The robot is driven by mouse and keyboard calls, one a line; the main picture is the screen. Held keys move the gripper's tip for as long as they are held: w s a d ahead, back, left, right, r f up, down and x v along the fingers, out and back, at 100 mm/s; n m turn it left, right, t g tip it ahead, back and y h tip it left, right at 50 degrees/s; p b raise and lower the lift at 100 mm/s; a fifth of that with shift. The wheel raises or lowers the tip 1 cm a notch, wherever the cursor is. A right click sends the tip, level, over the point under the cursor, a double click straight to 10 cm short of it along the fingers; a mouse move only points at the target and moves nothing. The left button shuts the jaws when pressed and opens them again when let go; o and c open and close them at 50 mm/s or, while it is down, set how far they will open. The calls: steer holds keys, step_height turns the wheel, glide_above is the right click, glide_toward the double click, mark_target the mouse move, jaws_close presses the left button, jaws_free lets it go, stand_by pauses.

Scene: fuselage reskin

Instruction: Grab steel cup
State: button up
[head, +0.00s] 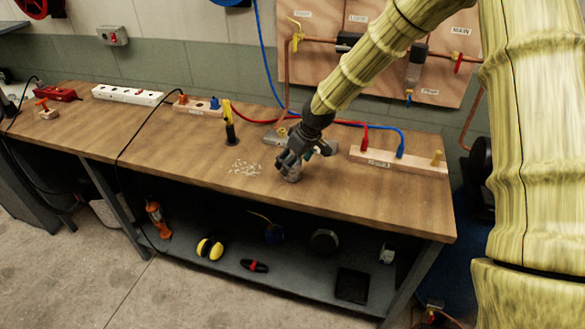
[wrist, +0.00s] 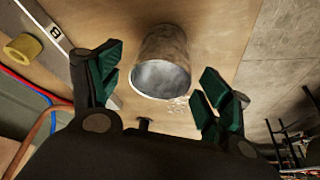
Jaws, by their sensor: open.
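The steel cup (wrist: 163,62) is a grey metal cylinder on the wooden workbench (head: 120,128). In the wrist view its round open mouth faces me, and it lies between the two green-padded fingers of my gripper (wrist: 158,88). A gap shows on each side of it, so the fingers do not look closed on it. In the head view my gripper (head: 289,168) is low over the bench, and the cup (head: 292,174) is mostly hidden behind the fingers.
Small pale bits (head: 245,168) lie left of the cup. A yellow-and-black tool (head: 230,130) stands behind them. A wooden block with hoses (head: 385,158) is to the right. The bench's front edge (head: 300,205) is close. Free bench top lies to the left.

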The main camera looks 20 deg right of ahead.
steer(key=shift+w+a+f, duration=0.1)
steer(key=shift+w+f, duration=0.05)
steer(key=shift+f, duration=0.5)
steer(key=c, duration=1.1)
steer(key=shift+c, duration=0.2)
steer(key=shift+r, duration=0.1)
